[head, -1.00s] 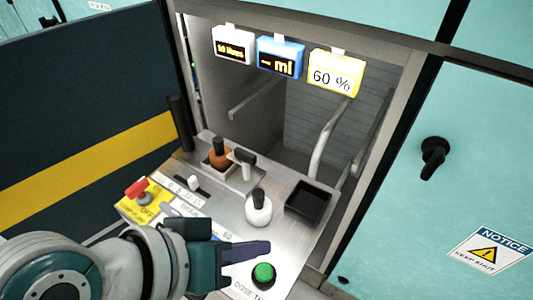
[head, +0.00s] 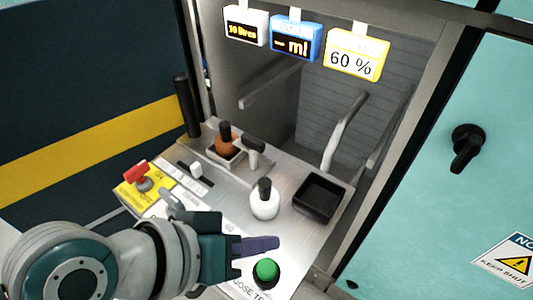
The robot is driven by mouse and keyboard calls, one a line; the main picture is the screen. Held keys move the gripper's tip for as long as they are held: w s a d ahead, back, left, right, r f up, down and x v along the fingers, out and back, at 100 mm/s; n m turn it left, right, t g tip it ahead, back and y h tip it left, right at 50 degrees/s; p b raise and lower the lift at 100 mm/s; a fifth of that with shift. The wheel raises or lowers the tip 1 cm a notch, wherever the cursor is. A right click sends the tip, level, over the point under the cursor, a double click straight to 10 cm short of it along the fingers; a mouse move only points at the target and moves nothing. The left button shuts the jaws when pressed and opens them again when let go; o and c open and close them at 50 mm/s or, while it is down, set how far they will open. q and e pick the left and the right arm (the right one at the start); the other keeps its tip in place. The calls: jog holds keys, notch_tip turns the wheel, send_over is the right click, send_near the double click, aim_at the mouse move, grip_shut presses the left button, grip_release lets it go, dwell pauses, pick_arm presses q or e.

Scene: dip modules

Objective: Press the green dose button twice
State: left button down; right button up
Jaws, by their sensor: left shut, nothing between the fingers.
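The green dose button (head: 267,271) sits in a dark ring near the front edge of the metal panel in the head view. Part of the lettering beside it is hidden by my left gripper. My left gripper (head: 277,244) is shut and empty. Its fingertips are just above the button in the picture; I cannot tell their height over the panel. A blue display (head: 295,41) reads "-- ml". My right gripper is not in view.
A teal cabinet door (head: 440,220) stands to the right.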

pick_arm(q)
jog(key=b, duration=0.5)
send_over(261, 273)
notch_tip(261, 273, down, 5)
jog(key=shift+f, duration=0.15)
jog(key=shift+f+b, duration=0.35)
jog(key=shift+f, duration=0.35)
dwell(0.9)
jog(key=shift+f, duration=0.4)
jog(key=shift+f+b, duration=0.65)
jog(key=shift+b, duration=0.05)
dwell(0.6)
jog(key=shift+r, duration=0.1)
jog(key=shift+r+p, duration=1)
jog(key=shift+p, duration=0.15)
